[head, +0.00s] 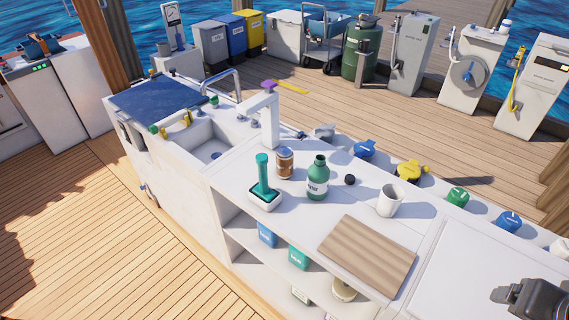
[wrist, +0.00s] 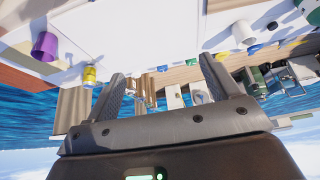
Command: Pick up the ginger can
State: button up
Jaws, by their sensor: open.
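A small brown can (head: 285,162) with a pale label band stands upright on the white counter (head: 225,180) in the head view. It fits the ginger can best, though its label is too small to read. It stands between a teal-handled tool in a white holder (head: 264,192) and a green bottle (head: 317,182). My gripper (head: 508,295) shows in part at the lower right of the head view, well away from the can. In the wrist view my gripper (wrist: 160,82) has its fingers spread, with nothing held between them. I cannot pick out the brown can in the wrist view.
A white mug (head: 390,201), a small black cap (head: 350,180) and a wooden board (head: 367,255) share the counter. Coloured caps (head: 365,150) line the back edge. Cartons and tins sit on the shelves below (head: 298,257).

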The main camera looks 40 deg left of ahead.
jog(key=shift+w, duration=0.1)
jog(key=w+a+r+n+y, duration=0.1)
jog(key=w+a+r+n, duration=0.1)
jog(key=w+a, duration=0.5)
jog(key=w+a+r+n+y, duration=0.1)
jog(key=w+a+r+n, duration=0.15)
jog(key=w+a, duration=0.4)
jog(key=w+a+f+n+g, duration=0.1)
jog(key=w+a+n, duration=0.1)
jog(key=w+a, duration=0.45)
jog(key=w+a+f+n+g, duration=0.1)
jog(key=w+a, duration=0.3)
jog(key=a, duration=0.5)
jog(key=n+g+y, duration=0.2)
jog(key=n, duration=0.4)
send_near(286, 154)
notch_tip(286, 154, down, 2)
jog(key=x, duration=0.5)
jog(key=shift+w+a+f, duration=0.2)
jog(key=shift+a, duration=0.35)
jog(key=shift+w+x, duration=0.15)
jog(key=shift+x, duration=1.3)
jog(key=shift+w+x, duration=0.15)
jog(key=shift+x, duration=1.25)
jog(key=shift+a+r, duration=0.1)
jog(key=shift+a, duration=0.05)
